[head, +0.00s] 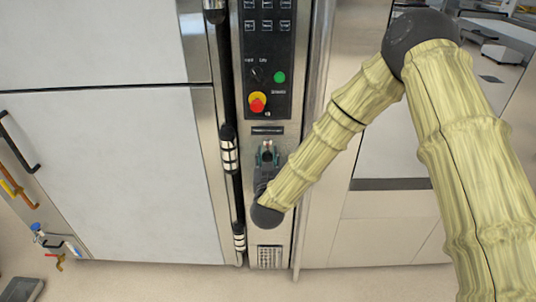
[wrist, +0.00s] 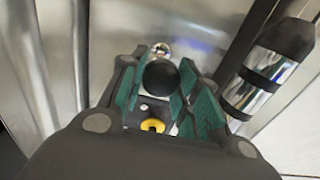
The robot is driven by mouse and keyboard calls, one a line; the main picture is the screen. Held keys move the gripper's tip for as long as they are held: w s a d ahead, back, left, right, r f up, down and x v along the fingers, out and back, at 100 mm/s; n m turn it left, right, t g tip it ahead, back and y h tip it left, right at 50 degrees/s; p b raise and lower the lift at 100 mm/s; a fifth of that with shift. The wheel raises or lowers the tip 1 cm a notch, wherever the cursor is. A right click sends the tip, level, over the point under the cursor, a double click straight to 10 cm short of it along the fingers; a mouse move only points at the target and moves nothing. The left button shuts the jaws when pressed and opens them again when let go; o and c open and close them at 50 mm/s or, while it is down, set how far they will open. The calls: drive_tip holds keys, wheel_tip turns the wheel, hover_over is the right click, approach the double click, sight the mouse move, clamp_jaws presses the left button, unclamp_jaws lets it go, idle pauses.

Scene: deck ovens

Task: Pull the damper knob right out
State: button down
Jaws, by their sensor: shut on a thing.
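The damper knob (wrist: 160,77) is a round black ball in the wrist view, with a shiny metal piece showing just beyond it. My gripper (wrist: 157,88) has its green-padded fingers on either side of the ball and is shut on it. In the head view my gripper (head: 267,156) is at the narrow steel column, below the control panel. There the fingers mostly hide the knob, and I cannot tell how far it stands out from the column.
Above my gripper is a black control panel (head: 266,50) with a green button (head: 280,77) and a red-and-yellow stop button (head: 257,103). A black-and-chrome hinge (head: 229,150) stands close on the left, beside the large pale oven door (head: 130,170). A vent grille (head: 270,257) sits low.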

drive_tip(key=shift+f, duration=0.1)
drive_tip(key=c, duration=1.1)
unclamp_jaws()
drive_tip(key=shift+s+a, duration=0.1)
drive_tip(key=shift+o, duration=0.3)
drive_tip(key=s, duration=1.2)
